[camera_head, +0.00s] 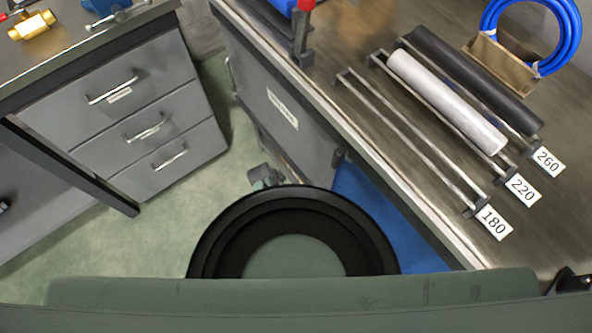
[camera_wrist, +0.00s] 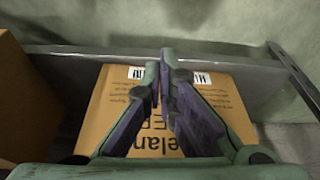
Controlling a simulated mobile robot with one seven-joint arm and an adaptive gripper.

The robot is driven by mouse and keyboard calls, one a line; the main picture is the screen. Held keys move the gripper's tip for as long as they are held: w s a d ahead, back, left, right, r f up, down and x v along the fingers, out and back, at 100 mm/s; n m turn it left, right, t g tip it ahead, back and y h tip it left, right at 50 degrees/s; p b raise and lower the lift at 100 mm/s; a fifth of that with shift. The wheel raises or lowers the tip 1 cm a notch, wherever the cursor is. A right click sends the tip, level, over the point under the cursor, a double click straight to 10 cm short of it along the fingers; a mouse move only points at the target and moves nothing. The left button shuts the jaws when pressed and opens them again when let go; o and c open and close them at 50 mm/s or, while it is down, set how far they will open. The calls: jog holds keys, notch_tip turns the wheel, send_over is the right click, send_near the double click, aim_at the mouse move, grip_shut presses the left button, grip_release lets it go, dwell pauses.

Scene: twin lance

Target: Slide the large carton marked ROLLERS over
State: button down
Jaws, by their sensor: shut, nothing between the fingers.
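A tan carton (camera_wrist: 103,118) with dark print and white barcode labels lies in the middle of the wrist view. My gripper's fingers cover part of its print; I can read only pieces such as "elan", so I cannot tell whether it says ROLLERS. My gripper (camera_wrist: 160,70) is shut and empty, its fingertips over the carton's far part near the labels. I cannot tell whether they touch it. A second brown carton (camera_wrist: 25,100) stands at the left edge, its marking not visible. The head view shows neither carton nor gripper.
In the wrist view a grey rail (camera_wrist: 100,57) runs behind the carton. A metal bar (camera_wrist: 293,72) stands at right. In the head view, a rack holds a white roller (camera_head: 445,100) and a dark roller (camera_head: 475,80); a drawer cabinet (camera_head: 140,110) stands left, green floor between.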

jog(key=w+d+f+b, duration=0.4)
jog(key=d+f+b, duration=0.2)
jog(key=f+b, duration=0.4)
jog(key=shift+w, duration=0.15)
jog(key=shift+w, duration=0.1)
dwell(0.3)
